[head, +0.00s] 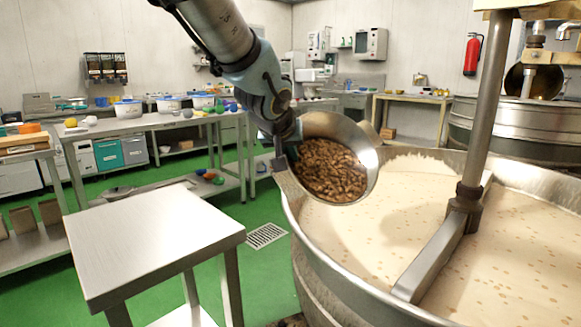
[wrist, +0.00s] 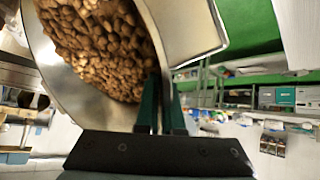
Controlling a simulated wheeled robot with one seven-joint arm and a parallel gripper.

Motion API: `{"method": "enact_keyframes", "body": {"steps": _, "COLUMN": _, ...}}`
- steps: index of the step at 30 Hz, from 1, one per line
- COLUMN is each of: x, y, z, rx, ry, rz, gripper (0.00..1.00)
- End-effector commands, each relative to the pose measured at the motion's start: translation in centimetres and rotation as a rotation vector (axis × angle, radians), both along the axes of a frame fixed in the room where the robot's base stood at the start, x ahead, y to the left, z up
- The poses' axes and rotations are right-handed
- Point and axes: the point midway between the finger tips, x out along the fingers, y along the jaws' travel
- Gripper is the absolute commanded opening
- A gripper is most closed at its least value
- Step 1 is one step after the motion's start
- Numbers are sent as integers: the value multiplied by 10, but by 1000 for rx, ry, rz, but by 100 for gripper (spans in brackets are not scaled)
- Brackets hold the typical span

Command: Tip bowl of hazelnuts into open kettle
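My gripper (head: 287,137) is shut on the near left side of a metal bowl (head: 367,147). In the wrist view the dark fingers of my gripper (wrist: 158,108) pinch the wall of the bowl (wrist: 178,28). The bowl is tilted strongly, its mouth facing the head camera, and brown hazelnuts (head: 328,170) fill much of it. They also show in the wrist view (wrist: 98,45). The bowl is above the left rim of the open kettle (head: 318,270). The kettle holds pale nougat (head: 370,235) with small tan flecks. No nuts are seen falling.
A vertical shaft (head: 487,100) with a stirring arm (head: 440,245) stands in the kettle, right of the bowl. A bare steel table (head: 155,235) stands left of the kettle. Green floor lies between. Benches with tubs (head: 128,110) and another kettle (head: 510,130) are behind.

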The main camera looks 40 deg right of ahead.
Motion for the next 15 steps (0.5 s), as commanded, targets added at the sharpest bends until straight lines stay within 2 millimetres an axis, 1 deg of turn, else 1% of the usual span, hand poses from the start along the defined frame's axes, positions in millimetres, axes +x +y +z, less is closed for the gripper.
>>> {"method": "enact_keyframes", "body": {"steps": 15, "x": -5, "y": 1, "z": 4, "rx": -27, "ry": -42, "rz": -1, "gripper": 0}}
